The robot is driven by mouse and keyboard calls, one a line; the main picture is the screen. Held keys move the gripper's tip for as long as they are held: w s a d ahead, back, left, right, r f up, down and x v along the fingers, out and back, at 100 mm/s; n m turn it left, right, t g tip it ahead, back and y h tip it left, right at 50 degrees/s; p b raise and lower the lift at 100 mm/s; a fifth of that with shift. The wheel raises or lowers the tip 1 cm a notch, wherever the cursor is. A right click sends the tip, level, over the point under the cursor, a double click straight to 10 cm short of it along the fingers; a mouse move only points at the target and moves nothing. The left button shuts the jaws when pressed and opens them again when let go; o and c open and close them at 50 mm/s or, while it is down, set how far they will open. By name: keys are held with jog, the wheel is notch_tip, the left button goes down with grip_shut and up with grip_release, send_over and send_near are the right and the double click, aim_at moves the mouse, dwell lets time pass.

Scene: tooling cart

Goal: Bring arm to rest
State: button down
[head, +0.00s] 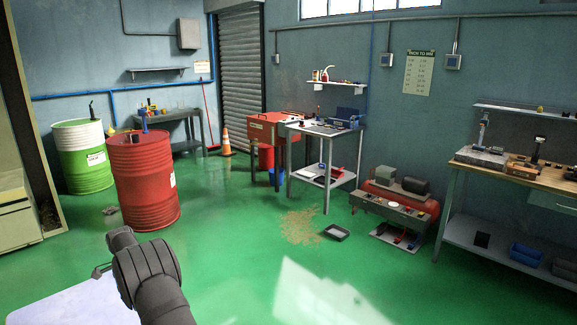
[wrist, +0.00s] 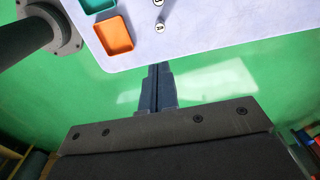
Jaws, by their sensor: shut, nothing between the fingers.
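My gripper (wrist: 160,68) points up the wrist view with its two dark fingers together and nothing between them. It is over green floor, just short of the near edge of a pale cart top (wrist: 210,40) in the picture; its height above the floor cannot be told. In the head view my dark arm stands at the lower left beside the pale cart top (head: 80,305), and the gripper itself cannot be made out there.
On the cart top are an orange tray (wrist: 114,36), a teal tray (wrist: 98,5) and small round-ended items (wrist: 160,27). A red drum (head: 143,185), a green-and-white drum (head: 82,158) and a workbench (head: 520,176) stand farther off. Open green floor (head: 220,240) lies between.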

jog(key=shift+f, duration=1.15)
